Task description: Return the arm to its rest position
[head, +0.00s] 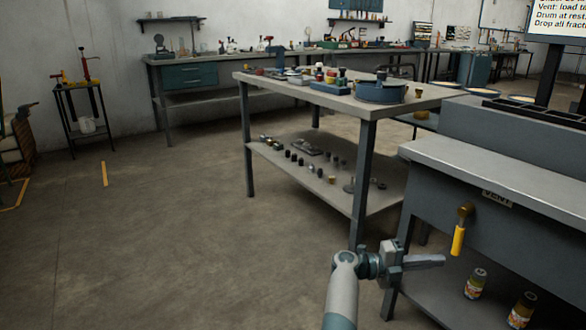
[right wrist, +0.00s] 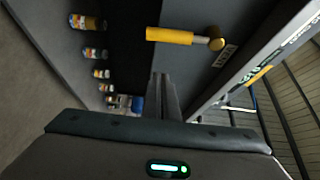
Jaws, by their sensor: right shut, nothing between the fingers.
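My right gripper (head: 428,261) is at the lower right of the head view, its fingers pointing right toward the grey vent bench (head: 480,185). It is shut and empty. The vent lever with a yellow grip (head: 458,240) hangs down from the bench front, beyond and to the right of the gripper, apart from it. In the right wrist view the closed fingers (right wrist: 163,92) show at the middle, and the yellow grip (right wrist: 170,36) lies above them with a clear gap. My left gripper is out of view.
Labelled cans (head: 475,283) stand on the shelf under the vent bench. A two-level workbench (head: 365,110) with small parts stands behind it. A small side table (head: 77,87) is at the far left. The floor (head: 170,220) at left and centre is clear.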

